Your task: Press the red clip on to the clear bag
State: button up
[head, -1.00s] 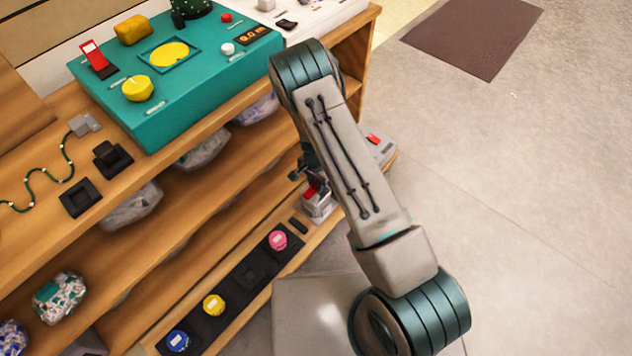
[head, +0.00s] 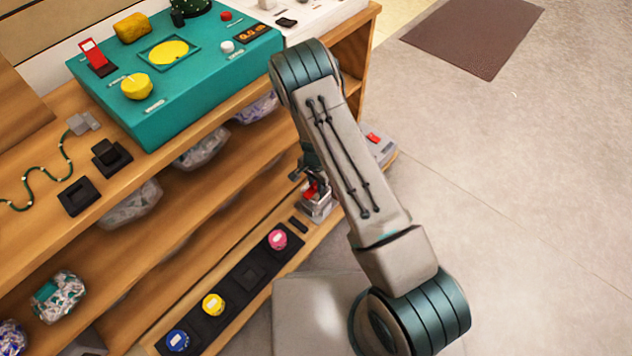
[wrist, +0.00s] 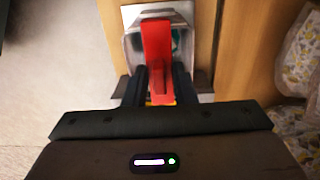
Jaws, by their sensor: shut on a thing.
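My gripper (wrist: 158,88) is shut on a red clip (wrist: 157,45) in the wrist view. The clip's long red part extends forward from the fingers, over a grey metallic holder (wrist: 130,18) with a dark teal inside. I cannot tell whether the clip touches it. In the head view, my gripper is mostly hidden behind my arm, low by the right end of the shelves, and red shows at the grey holder (head: 320,210). Clear bags with patterned contents lie on the shelves, one at lower left (head: 60,297) and one in the middle (head: 130,205). No bag is clearly visible at the clip.
The teal box (head: 190,90) with yellow knobs and a red lever stands on the top shelf. A black strip (head: 232,300) with coloured round pieces lies on the lowest shelf. A grey box (head: 380,147) with a red top part is right of my arm. Open floor lies right.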

jog(key=shift+f+b, duration=0.35)
jog(key=shift+f, duration=0.15)
dwell(0.3)
jog(key=o, duration=1)
jog(key=shift+c, duration=1)
jog(key=shift+r, duration=0.15)
jog(key=shift+r+p, duration=3.3)
jog(key=shift+r, duration=1.1)
